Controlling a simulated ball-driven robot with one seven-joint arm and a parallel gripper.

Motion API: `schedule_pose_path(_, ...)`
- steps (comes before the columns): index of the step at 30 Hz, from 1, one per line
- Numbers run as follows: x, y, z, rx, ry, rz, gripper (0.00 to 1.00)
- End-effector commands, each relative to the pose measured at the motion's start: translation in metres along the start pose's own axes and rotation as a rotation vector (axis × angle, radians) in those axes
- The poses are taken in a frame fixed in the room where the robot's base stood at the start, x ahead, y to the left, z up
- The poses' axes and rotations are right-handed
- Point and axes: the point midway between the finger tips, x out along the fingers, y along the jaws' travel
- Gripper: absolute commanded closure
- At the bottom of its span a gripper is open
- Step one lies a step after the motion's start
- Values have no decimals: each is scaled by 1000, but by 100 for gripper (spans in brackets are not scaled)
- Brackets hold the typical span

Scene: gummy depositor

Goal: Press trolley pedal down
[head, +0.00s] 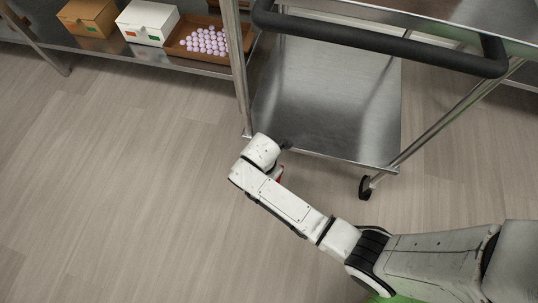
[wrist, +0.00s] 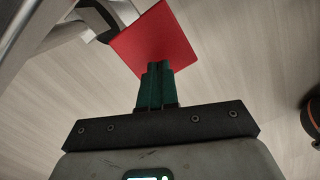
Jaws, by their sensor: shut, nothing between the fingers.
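The red pedal (wrist: 157,36) is a flat square plate at the top middle of the wrist view. Only a small red sliver of it (head: 281,179) shows beside my arm in the head view. My gripper (wrist: 158,66) has its dark green fingers shut together and empty, their tips overlapping the pedal's lower edge in the picture. I cannot tell whether they touch it. In the head view my arm hides the gripper. The steel trolley (head: 325,110) has a lower shelf and a black handle (head: 375,40); my wrist is at the shelf's near left corner.
A trolley caster (head: 366,187) stands on the floor at the near right corner. A steel shelf (head: 150,57) at upper left holds an orange-brown box (head: 87,17), a white box (head: 147,22) and a brown tray (head: 180,48) of pale gummies. The floor at left is clear.

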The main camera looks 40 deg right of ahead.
Motion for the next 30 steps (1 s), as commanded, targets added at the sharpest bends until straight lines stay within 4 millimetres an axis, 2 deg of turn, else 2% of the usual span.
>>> schedule_pose_path(1, 10, 0, 0, 0, 0, 1, 100)
schedule_pose_path(3, 12, 0, 0, 0, 0, 1, 100)
schedule_pose_path(17, 14, 0, 0, 0, 0, 0, 100)
schedule_pose_path(25, 35, 0, -2, 0, 0, -1, 100)
schedule_pose_path(30, 32, 0, -2, 0, 0, 1, 100)
